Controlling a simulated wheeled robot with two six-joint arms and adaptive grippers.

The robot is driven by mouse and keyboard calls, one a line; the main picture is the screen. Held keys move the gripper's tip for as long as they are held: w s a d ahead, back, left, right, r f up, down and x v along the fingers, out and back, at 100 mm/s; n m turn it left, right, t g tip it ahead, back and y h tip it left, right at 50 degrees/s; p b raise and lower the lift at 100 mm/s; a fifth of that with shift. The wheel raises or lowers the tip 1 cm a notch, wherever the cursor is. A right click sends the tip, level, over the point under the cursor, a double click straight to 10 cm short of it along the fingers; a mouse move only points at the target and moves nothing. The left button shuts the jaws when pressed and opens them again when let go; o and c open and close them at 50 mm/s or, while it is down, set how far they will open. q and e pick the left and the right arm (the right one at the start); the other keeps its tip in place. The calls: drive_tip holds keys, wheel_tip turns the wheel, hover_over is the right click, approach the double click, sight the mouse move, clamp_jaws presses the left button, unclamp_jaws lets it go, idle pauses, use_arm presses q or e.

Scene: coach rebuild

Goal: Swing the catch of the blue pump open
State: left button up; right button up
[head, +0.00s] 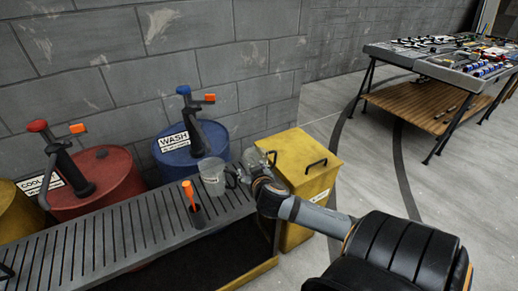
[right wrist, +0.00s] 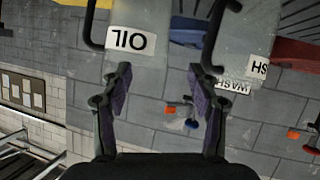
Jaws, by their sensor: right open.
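The blue pump (head: 190,112) stands on a blue drum (head: 177,157) labelled WASH by the wall. It has a blue knob, a dark slanted body and an orange-tipped piece (head: 209,97) sticking out to the right, perhaps the catch. In the right wrist view its orange tip (right wrist: 171,110) and blue knob (right wrist: 191,124) show small and upside down, between my fingers and well beyond them. My right gripper (head: 257,168) is open, below and right of the pump, beside a clear jug (head: 212,178). Its fingers (right wrist: 158,75) have nothing between them. My left gripper is out of view.
A jug labelled OIL (right wrist: 131,41) and another jug (right wrist: 257,65) are close to my fingers. A slatted bench (head: 100,238) holds an orange-handled tool (head: 188,192). A yellow bin (head: 305,160) stands right. A red drum (head: 100,180) with its pump is left.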

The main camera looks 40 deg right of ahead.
drive_tip(key=shift+s+a+f+g, duration=0.25)
drive_tip(key=shift+s+f, duration=0.4)
drive_tip(key=shift+s+a+f+g, duration=0.25)
drive_tip(key=shift+s+f, duration=0.35)
